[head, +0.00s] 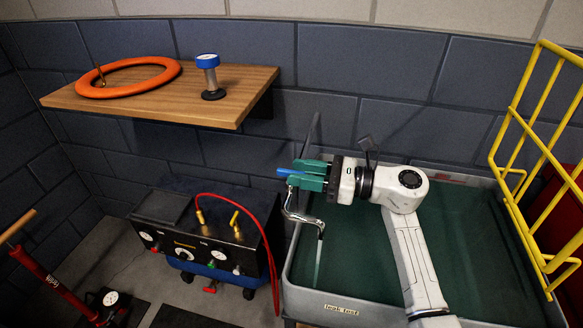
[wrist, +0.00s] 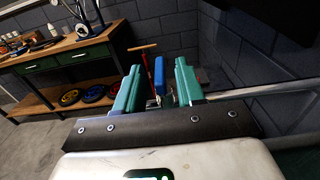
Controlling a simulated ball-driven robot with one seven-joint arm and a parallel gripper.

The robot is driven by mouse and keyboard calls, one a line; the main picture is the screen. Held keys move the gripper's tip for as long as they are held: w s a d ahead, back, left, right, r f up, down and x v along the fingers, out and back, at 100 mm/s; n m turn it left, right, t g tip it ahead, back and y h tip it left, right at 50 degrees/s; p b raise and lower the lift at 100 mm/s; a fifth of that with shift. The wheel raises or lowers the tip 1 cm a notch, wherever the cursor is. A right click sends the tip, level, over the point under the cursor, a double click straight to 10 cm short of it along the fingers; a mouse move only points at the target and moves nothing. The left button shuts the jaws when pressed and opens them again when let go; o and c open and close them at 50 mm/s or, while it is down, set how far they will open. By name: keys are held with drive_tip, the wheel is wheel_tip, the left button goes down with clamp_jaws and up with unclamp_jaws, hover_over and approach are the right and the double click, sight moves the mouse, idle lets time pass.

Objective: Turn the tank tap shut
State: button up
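The tank tap (head: 293,206) is a curved chrome spout at the left wall of the grey tank (head: 340,309). A pale stream of water (head: 318,262) drops from its spout into the tank. Its blue lever (head: 286,172) points left, between the teal fingers of my gripper (head: 304,174). In the wrist view the blue lever (wrist: 158,72) stands between my open gripper's fingers (wrist: 157,85), closer to the right finger. A gap shows on its left side; I cannot tell whether the right finger touches it. The tap's base is partly hidden by the gripper.
A yellow wire rack (head: 520,150) rises at the tank's right. A wooden shelf (head: 160,105) holds an orange ring (head: 95,90) and a blue-topped gauge piece (head: 208,75). A black panel with gauges (head: 190,240) and a red hose (head: 268,240) stands left of the tank.

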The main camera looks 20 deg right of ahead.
drive_tip(key=shift+x, duration=1.4)
clamp_jaws()
